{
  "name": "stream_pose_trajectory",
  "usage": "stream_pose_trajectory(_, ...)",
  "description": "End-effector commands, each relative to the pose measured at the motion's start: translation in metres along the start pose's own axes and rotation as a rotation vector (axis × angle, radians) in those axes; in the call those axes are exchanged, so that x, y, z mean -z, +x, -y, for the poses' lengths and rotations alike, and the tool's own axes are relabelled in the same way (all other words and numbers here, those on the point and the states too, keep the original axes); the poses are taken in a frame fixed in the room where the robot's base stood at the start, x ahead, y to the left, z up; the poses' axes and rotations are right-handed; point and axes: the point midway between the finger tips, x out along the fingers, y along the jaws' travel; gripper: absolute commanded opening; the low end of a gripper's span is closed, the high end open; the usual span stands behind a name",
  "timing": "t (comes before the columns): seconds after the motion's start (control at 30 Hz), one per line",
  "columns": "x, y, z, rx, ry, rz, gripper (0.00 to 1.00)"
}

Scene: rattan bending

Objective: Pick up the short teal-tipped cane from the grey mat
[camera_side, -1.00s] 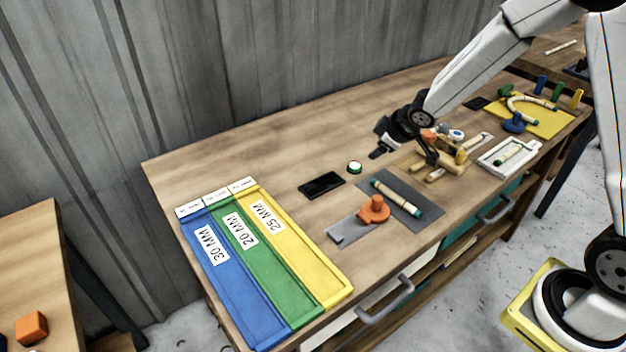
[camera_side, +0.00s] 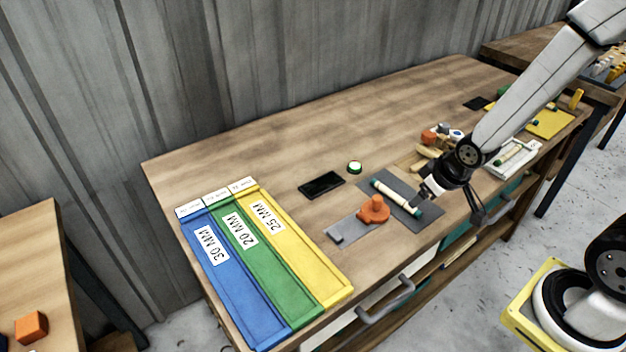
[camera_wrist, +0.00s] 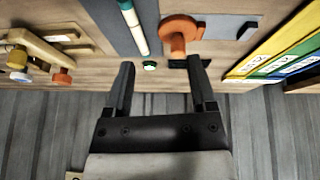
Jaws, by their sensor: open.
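The short teal-tipped cane (camera_side: 394,196) lies on the grey mat (camera_side: 402,220) in the side view, running from upper left to lower right. My gripper (camera_side: 424,193) is just to the right of the cane and above the mat, near the cane's right end. In the wrist view the cane (camera_wrist: 139,38) shows at the top, ahead of my gripper (camera_wrist: 164,82). The fingers are apart with nothing between them. The cane's upper end is cut off in the wrist view.
An orange knobbed piece (camera_side: 375,211) stands on a grey plate (camera_side: 347,231) close to the left of the cane. A black flat object (camera_side: 321,185) and a green-and-white round piece (camera_side: 355,167) lie behind. Coloured trays (camera_side: 265,258) are at left. A white tray (camera_side: 514,157) is at right.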

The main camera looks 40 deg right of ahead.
Motion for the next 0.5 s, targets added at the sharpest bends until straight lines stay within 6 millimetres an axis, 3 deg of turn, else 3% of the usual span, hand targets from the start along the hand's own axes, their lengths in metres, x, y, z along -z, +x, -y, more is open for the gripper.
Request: stream_pose_trajectory(0.5,-0.017,0.053,-0.034,-0.004,-0.033,-0.237,0.72)
